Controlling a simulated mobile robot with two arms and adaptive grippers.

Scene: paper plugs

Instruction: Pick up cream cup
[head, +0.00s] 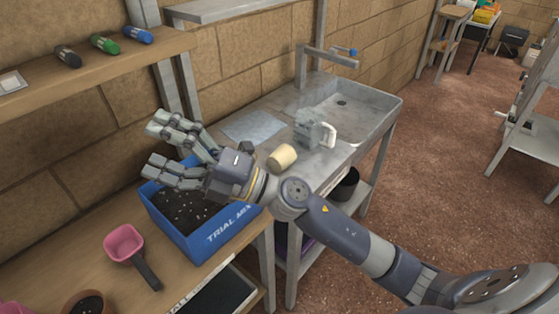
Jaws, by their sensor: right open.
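The cream cup (283,156) is on the metal sink bench (262,115), near its front left part. It looks tipped on its side, but it is small and I cannot be sure. My right gripper (154,148) is open and empty, with its fingers spread and pointing left, over the blue box of dark soil. The cup is apart from it, just to the right of the gripper's wrist. My left gripper is not in view.
The blue box (222,234) stands on the wooden bench, with a pink scoop (124,243) beside it. A grey jug (314,130) stands close behind the cup. The sink basin (350,105) is farther right. A wooden shelf (85,70) holds several marker-like items.

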